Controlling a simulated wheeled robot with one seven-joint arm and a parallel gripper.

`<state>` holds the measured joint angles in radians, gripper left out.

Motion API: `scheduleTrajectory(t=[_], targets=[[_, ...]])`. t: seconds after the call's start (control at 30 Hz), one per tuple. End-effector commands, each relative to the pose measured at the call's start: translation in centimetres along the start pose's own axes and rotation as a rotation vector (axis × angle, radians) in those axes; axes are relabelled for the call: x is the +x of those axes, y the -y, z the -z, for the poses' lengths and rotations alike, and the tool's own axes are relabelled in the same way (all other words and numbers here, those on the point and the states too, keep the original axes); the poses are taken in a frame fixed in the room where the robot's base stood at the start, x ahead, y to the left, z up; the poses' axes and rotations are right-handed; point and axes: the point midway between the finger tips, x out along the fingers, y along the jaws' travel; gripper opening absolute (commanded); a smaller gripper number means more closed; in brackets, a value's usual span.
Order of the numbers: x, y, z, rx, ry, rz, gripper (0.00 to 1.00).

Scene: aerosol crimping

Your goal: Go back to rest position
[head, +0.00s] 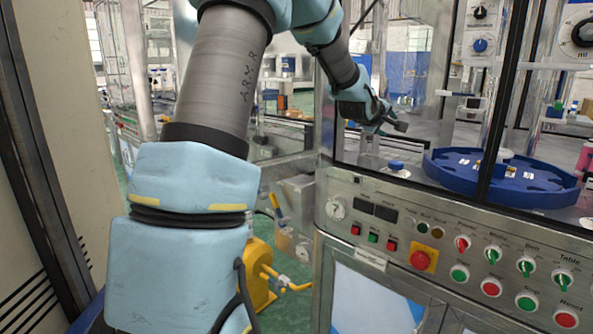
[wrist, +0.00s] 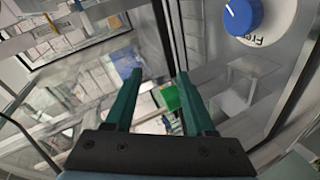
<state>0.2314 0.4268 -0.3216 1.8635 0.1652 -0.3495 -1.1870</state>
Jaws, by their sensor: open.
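My gripper (head: 397,125) is at the end of my arm, above the left part of the machine's work deck in the head view. In the wrist view its two green fingers (wrist: 158,88) stand apart with nothing between them. The small blue-capped part (head: 396,165) stands on the deck below my gripper, clear of it. The blue rotary table (head: 445,172) lies to the right of my gripper, apart from it.
The front panel (head: 345,185) carries several knobs and buttons, with a red emergency button (head: 423,260) on yellow. A dark frame post (head: 497,120) stands right of my gripper. The wrist view shows a blue knob (wrist: 242,16) at upper right. A yellow device (head: 258,275) stands on the floor.

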Motion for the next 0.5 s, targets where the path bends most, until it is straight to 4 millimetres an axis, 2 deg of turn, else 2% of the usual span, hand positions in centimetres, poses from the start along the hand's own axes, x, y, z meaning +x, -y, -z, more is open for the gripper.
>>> scheduleTrajectory(t=[0.17,0.27,0.4,0.47,0.5], targets=[[-4.3,6.4,1.4,0.171,0.019,0.203,0.55],[-8.3,11.2,2.0,0.289,0.063,0.357,0.55],[-15.8,18.3,2.2,0.443,0.183,0.579,0.55],[-19.3,21.0,1.8,0.494,0.251,0.661,0.55],[-21.6,22.6,1.4,0.522,0.301,0.710,0.55]])
